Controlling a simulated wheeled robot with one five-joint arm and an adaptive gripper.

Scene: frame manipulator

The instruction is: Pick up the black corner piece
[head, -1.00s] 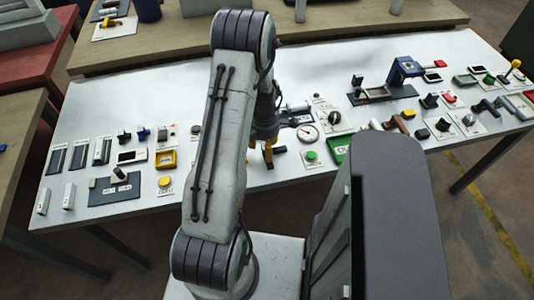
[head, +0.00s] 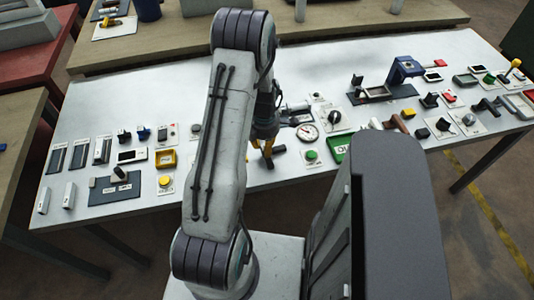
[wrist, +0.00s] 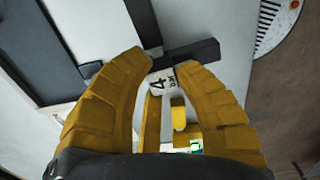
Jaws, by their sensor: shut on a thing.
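The black corner piece (wrist: 194,51) shows in the wrist view just beyond my fingertips, with a dark arm reaching right and another going up. I cannot tell whether the piece is clear of the table.
The white table (head: 255,205) carries many small parts. A round gauge (head: 307,132) and a green button (head: 311,155) stand close on the right. A yellow button (head: 165,181) and a dark plate (head: 113,188) lie left. The table's front edge is near my gripper.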

